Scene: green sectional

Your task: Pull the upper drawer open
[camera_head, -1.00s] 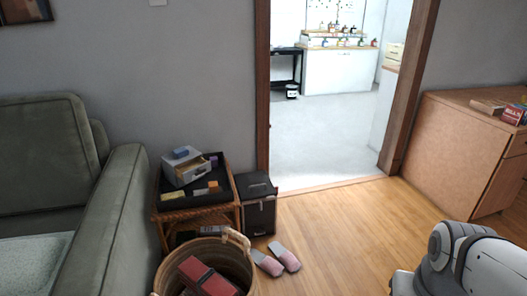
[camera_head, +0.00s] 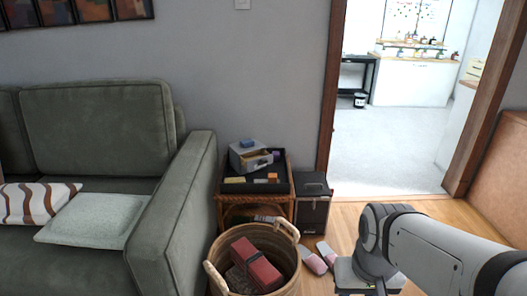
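I see no drawer that I can make out for certain as the upper one. A wooden cabinet (camera_head: 502,168) stands at the right edge, cut off by the frame, and no drawer front or handle shows on the visible part. A small grey and wood-coloured box (camera_head: 249,156) sits on the wicker side table (camera_head: 227,204) beside the sofa; whether it has drawers is too small to tell. My grey arm reaches in at the lower right. My gripper is not in view.
A green sofa (camera_head: 97,125) fills the left. A wicker basket (camera_head: 282,276) holding a red item, a black box (camera_head: 313,206) and pink slippers (camera_head: 319,259) stand on the floor. The doorway beyond opens onto a clear pale floor (camera_head: 390,150).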

